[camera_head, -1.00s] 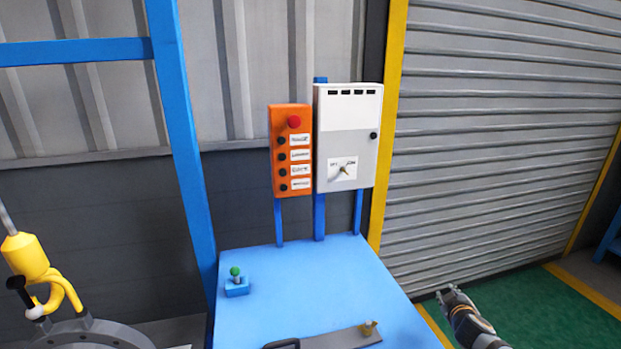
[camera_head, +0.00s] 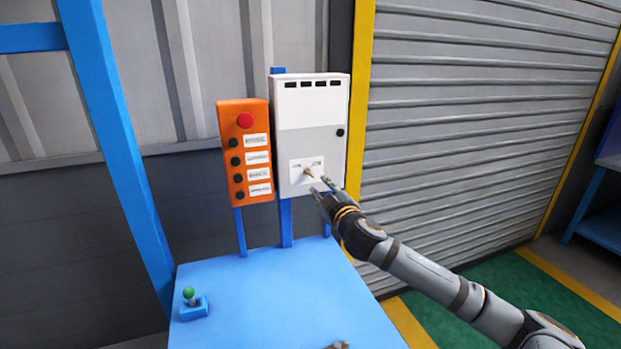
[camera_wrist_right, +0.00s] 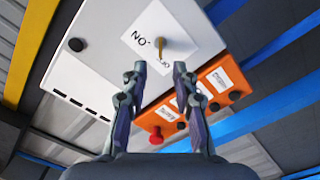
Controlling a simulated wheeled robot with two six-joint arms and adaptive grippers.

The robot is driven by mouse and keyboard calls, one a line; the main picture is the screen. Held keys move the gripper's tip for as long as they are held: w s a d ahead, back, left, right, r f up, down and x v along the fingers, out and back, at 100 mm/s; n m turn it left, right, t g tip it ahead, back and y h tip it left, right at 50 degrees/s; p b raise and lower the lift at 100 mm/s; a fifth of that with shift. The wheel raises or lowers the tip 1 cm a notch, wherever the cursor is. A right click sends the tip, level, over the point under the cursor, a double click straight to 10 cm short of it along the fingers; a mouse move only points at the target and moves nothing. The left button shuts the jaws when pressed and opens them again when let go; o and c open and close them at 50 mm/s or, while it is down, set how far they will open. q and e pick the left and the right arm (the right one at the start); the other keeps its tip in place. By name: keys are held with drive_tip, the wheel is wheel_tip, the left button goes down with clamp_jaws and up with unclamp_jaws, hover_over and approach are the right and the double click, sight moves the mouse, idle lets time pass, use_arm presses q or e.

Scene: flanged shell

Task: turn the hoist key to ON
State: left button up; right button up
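The hoist key (camera_head: 308,173) is a small brass-coloured key on a white label plate, low on the white control box (camera_head: 312,105). In the right wrist view the key (camera_wrist_right: 160,47) sticks out from the plate (camera_wrist_right: 178,22), whose lettering appears upside down. My right gripper (camera_head: 318,188) is just below and right of the key in the head view. In the right wrist view its two fingers (camera_wrist_right: 157,70) are apart with nothing between them, and the key lies beyond the tips. I cannot make out contact. My left gripper does not show.
An orange button box (camera_head: 246,150) with a red button (camera_head: 245,120) stands left of the white box. A blue bench top (camera_head: 270,295) lies below, with a green-knobbed switch (camera_head: 190,297). A blue post (camera_head: 115,140) stands at left and a ribbed shutter (camera_head: 470,130) at right.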

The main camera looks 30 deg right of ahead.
sight(311, 176)
drive_tip(key=p+x, duration=0.2)
drive_tip(key=x, duration=0.5)
drive_tip(key=shift+w+r+p, duration=0.15)
drive_tip(key=shift+w+p, duration=0.15)
drive_tip(key=shift+p, duration=0.1)
drive_tip(key=shift+w, duration=0.25)
drive_tip(key=shift+s, duration=0.1)
clamp_jaws()
